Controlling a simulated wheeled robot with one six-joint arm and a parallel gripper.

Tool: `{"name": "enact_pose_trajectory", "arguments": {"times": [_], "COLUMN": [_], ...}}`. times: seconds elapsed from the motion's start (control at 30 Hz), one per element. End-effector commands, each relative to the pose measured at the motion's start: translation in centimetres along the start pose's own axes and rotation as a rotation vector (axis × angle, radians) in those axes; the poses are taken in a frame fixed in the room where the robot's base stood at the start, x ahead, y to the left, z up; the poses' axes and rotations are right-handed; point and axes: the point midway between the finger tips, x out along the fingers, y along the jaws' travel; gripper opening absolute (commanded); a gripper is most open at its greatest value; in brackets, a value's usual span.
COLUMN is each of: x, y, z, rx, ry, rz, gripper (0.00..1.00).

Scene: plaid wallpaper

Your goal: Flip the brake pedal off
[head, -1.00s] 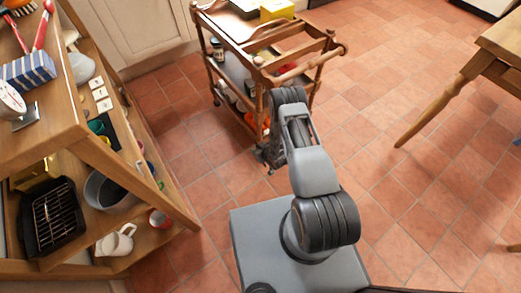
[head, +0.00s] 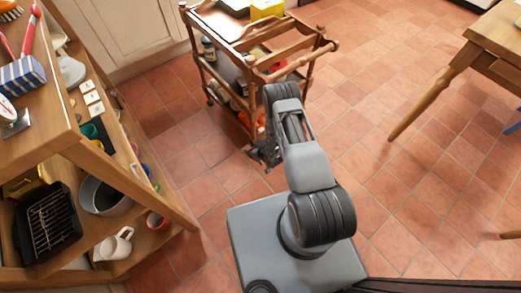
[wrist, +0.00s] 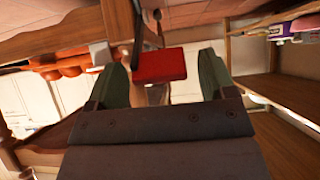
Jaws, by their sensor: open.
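The brake pedal (wrist: 158,66) is a small red plate in the upper middle of the wrist view. A dark bar stands just above its left end. My gripper (wrist: 162,78) is open, with one green finger on each side of the pedal in the picture. I cannot tell whether the fingers touch it. In the head view my gripper (head: 263,156) is low beside the near end of the wooden trolley (head: 240,46). The pedal cannot be made out there.
A wooden shelf unit (head: 120,168) with kitchenware stands on the left. A wooden table (head: 490,45) is at the upper right. The tiled floor (head: 370,130) between trolley and table is clear. Orange items (wrist: 68,70) show at the left of the wrist view.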

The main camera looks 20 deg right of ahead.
Motion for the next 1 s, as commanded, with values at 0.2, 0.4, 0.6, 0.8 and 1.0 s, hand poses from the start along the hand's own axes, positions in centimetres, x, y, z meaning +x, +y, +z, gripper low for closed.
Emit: {"name": "enact_pose_trajectory", "arguments": {"times": [0.2,0.4,0.6,0.8,1.0], "x": [-4.5,-8.4,-11.3,-12.6,-12.8], "y": [0.0,0.1,0.1,0.0,0.0], "z": [-0.4,-0.4,-0.2,-0.2,-0.1], "rx": [0.002,0.003,0.001,-0.001,-0.002], "ry": [-0.002,0.001,0.001,0.003,0.003], "rz": [0.001,0.002,0.002,0.000,0.000], "gripper": [0.77,0.77,0.77,0.77,0.77]}}
